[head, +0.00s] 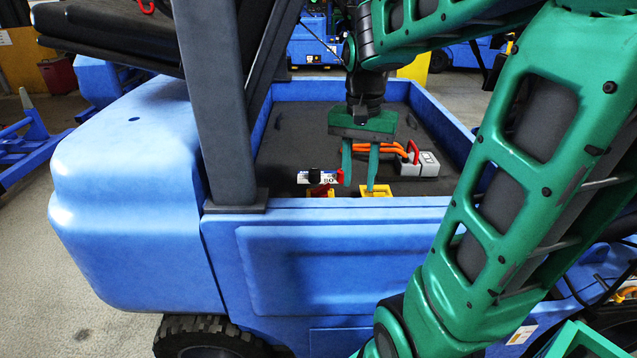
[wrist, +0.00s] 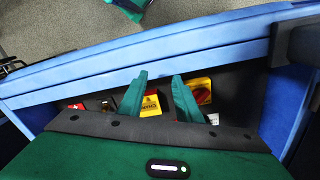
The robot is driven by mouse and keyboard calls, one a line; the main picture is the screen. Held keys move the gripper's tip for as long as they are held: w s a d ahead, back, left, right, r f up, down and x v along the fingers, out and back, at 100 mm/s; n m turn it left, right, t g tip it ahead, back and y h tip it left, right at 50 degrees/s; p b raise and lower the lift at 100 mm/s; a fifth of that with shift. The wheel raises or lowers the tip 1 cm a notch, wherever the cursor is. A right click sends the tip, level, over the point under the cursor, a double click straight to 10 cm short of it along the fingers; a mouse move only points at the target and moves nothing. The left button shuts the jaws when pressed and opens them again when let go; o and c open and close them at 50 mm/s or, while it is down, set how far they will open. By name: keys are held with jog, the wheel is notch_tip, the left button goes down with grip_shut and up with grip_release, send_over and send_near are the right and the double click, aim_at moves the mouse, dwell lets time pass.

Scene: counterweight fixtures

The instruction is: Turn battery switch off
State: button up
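A red switch handle on a yellow base (head: 320,190), which looks like the battery switch, sits low in the open compartment behind the near blue wall. It also shows in the wrist view (wrist: 198,91), just right of the fingers. Its exact handle angle is hard to tell. My gripper (head: 358,187) points down into the compartment with two green fingers apart and nothing seen between them. In the wrist view my gripper (wrist: 160,82) has a yellow block with a dark label (wrist: 150,104) behind its fingers. In the head view this yellow block (head: 376,191) is beside the right fingertip.
A grey connector block (head: 420,163) with a red handle and orange cables is to the right. The blue side wall (head: 340,212) and a dark upright post (head: 222,100) border the compartment.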

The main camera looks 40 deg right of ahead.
aim_at(320, 187)
jog(key=w+m, duration=0.5)
jog(key=w, duration=1)
jog(key=f, duration=1)
jog(key=shift+s+d+f, duration=0.1)
jog(key=shift+s+d, duration=0.05)
jog(key=shift+s, duration=0.05)
jog(key=shift+c, duration=0.3)
grip_shut()
